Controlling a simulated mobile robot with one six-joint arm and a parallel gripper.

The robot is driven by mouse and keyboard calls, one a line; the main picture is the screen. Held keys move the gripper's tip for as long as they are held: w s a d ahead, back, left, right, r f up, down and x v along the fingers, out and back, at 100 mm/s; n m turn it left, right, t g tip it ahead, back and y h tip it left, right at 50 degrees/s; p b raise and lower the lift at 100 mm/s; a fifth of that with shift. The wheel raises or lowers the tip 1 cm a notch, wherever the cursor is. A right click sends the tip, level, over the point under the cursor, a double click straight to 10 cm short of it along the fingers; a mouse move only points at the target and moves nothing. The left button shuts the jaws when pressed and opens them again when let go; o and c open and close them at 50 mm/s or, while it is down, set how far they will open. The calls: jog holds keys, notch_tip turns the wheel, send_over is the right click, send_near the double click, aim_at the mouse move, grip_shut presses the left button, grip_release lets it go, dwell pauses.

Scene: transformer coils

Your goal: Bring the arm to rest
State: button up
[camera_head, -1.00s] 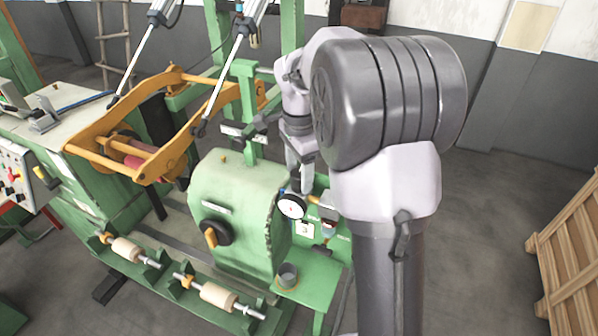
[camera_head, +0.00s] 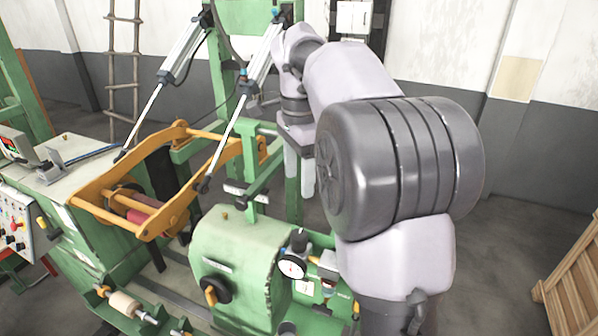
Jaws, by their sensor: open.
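My arm fills the right middle of the view, with its big grey elbow joint nearest the camera. My gripper (camera_head: 300,192) hangs from the arm's far end and points down, its two pale fingers apart. I see nothing between them. It is above and apart from the green machine's housing (camera_head: 235,255) and the round dial gauge (camera_head: 292,267). Part of my wrist is hidden behind the upper arm.
A yellow swing frame (camera_head: 150,165) with two slanting cylinders (camera_head: 255,72) stands left of my gripper. A green post (camera_head: 247,160) is close to its left. A wooden crate (camera_head: 575,275) stands at the lower right. Open floor (camera_head: 515,220) lies right of my arm.

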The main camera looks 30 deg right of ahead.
jog(key=s+a+f+n+t+b, duration=0.2)
jog(key=s+a+f+n+b, duration=0.2)
jog(key=f+b, duration=0.5)
jog(key=s+a+f+n+t+y+b, duration=0.1)
jog(key=s+a+f+n+b, duration=0.4)
jog(key=s+f+b, duration=0.5)
jog(key=s+a+f+n+t+y+b, duration=0.1)
jog(key=s+a+f+n+b, duration=0.4)
jog(key=f, duration=1)
jog(key=s+a+t+b, duration=0.1)
jog(key=s+a+b, duration=0.2)
jog(key=b, duration=0.1)
jog(key=shift+s+a+f+t+b, duration=0.15)
jog(key=shift+s+a+t+b, duration=0.15)
jog(key=shift+t, duration=0.1)
jog(key=shift+c, duration=0.2)
